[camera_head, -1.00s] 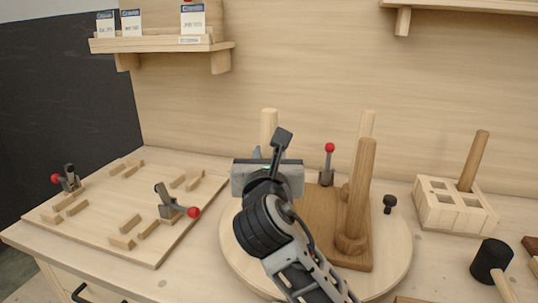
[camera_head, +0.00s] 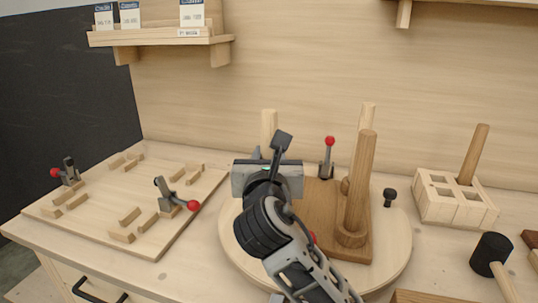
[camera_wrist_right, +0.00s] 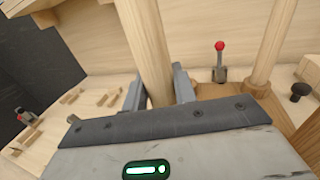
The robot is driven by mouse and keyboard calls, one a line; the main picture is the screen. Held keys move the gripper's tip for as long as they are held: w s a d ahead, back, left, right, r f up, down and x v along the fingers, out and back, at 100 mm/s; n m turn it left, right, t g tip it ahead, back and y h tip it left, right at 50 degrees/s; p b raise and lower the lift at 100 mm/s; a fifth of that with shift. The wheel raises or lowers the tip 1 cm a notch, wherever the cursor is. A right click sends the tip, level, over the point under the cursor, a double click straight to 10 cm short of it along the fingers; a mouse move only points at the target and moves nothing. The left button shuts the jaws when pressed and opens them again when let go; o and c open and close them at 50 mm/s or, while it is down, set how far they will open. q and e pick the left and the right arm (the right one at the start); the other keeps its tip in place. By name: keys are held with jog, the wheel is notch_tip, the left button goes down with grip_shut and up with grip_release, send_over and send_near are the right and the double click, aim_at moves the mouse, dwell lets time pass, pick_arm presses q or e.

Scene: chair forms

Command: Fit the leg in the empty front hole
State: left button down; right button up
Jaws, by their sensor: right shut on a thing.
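My right gripper (camera_head: 266,178) is over the left part of the brown seat board (camera_head: 325,205), which lies on a round pale turntable (camera_head: 232,245). In the right wrist view my right gripper (camera_wrist_right: 155,92) is shut on a wooden leg (camera_wrist_right: 146,50), which looks slightly tilted there. The leg's lower end and the hole beneath are hidden. A pale post (camera_head: 269,125) shows behind the gripper; I cannot tell whether it is the held leg. A brown leg (camera_head: 360,190) stands at the board's front right, a paler one (camera_head: 367,117) behind it. My left gripper is out of view.
A red-knobbed clamp (camera_head: 328,160) stands behind the board, a black knob (camera_head: 390,196) to its right. A slotted block (camera_head: 440,205) holding a wooden peg (camera_head: 474,155) and a black mallet (camera_head: 490,256) are at right. A jig board (camera_head: 105,215) with clamps is at left.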

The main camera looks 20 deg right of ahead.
jog(key=shift+f, duration=0.3)
jog(key=o, duration=1.1)
